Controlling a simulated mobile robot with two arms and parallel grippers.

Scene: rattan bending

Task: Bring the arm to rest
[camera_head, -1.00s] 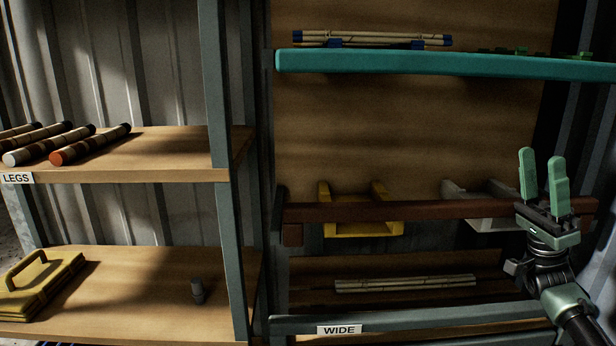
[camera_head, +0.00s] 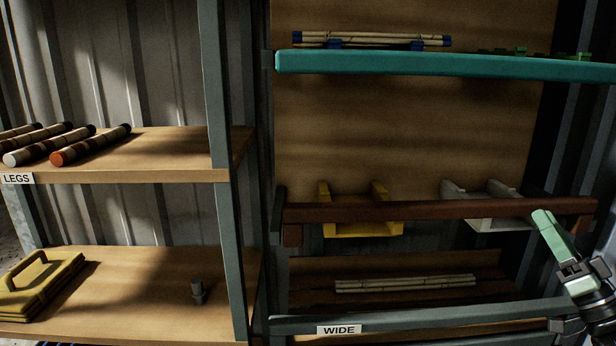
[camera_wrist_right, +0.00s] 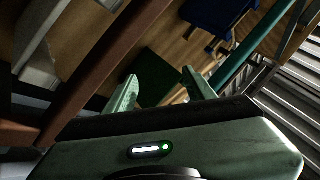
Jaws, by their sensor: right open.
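My right gripper (camera_head: 545,225) is at the right of the head view, in front of the brown rail and near the grey holder. It points up and to the left, and one finger hides the other. In the right wrist view its two fingers (camera_wrist_right: 160,90) stand apart with nothing between them. My left gripper does not show in the head view.
A brown rail (camera_head: 430,210) crosses in front of a yellow holder (camera_head: 362,229) and a grey holder (camera_head: 490,225). A teal shelf (camera_head: 430,63) is above; thin rattan poles (camera_head: 405,284) lie below. A wooden shelf (camera_head: 150,174) with capped poles is at left.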

